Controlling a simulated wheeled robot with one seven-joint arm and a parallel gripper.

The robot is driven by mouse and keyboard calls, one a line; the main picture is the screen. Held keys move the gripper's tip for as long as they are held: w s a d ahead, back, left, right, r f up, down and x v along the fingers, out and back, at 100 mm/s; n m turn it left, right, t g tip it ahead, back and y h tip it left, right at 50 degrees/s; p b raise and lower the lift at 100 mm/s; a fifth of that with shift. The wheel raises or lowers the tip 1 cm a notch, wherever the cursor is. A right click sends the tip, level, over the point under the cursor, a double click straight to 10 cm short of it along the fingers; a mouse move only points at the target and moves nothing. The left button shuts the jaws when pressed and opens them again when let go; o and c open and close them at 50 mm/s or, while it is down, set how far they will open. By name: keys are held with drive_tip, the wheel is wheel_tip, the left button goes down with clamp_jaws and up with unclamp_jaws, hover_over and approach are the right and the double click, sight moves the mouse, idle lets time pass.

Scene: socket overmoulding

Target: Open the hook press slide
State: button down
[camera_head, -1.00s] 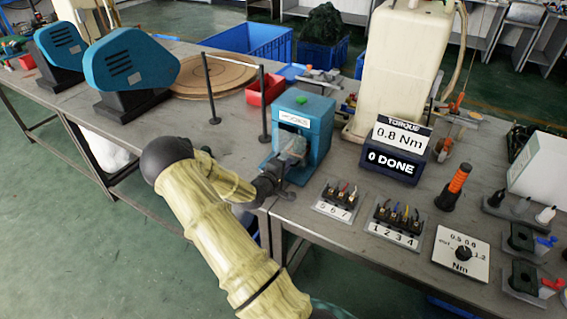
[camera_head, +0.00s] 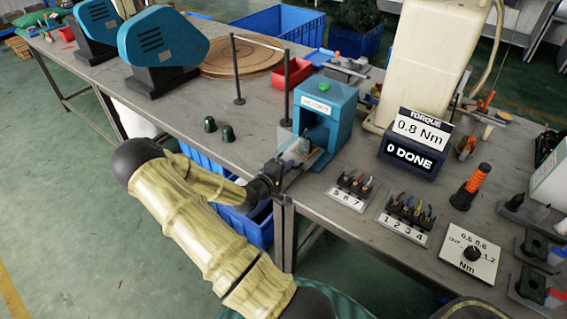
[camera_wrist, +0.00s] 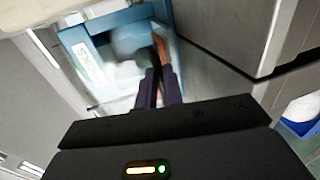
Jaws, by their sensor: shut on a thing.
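The hook press (camera_head: 345,105) is a blue box with a green button on top and a HOOKS label, standing near the table's front edge. Its slide (camera_head: 308,158), with a clear guard, sticks out of the front opening towards the table edge. My gripper (camera_head: 283,170) is shut on the slide's front end. In the wrist view the press (camera_wrist: 80,38) lies ahead, and the dark fingers of my gripper (camera_wrist: 158,82) are closed together at the slide. The exact grip spot is small and partly hidden by my wrist.
Two small dark caps (camera_head: 218,130) lie on the table left of the press. Right of it are a rack marked 5 6 7 (camera_head: 352,187), a rack marked 1 to 4 (camera_head: 405,220) and a torque display (camera_head: 412,145). Blue bins (camera_head: 245,222) stand below the table edge.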

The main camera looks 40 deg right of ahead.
drive_tip(key=shift+w+a, duration=0.25)
drive_tip(key=shift+w, duration=0.05)
drive_tip(key=c, duration=1.5)
unclamp_jaws()
drive_tip(key=shift+c, duration=0.2)
drive_tip(key=shift+s, duration=0.1)
drive_tip(key=v, duration=1.7)
drive_tip(key=shift+s+p, duration=0.15)
drive_tip(key=shift+p, duration=0.2)
drive_tip(key=shift+a, duration=0.15)
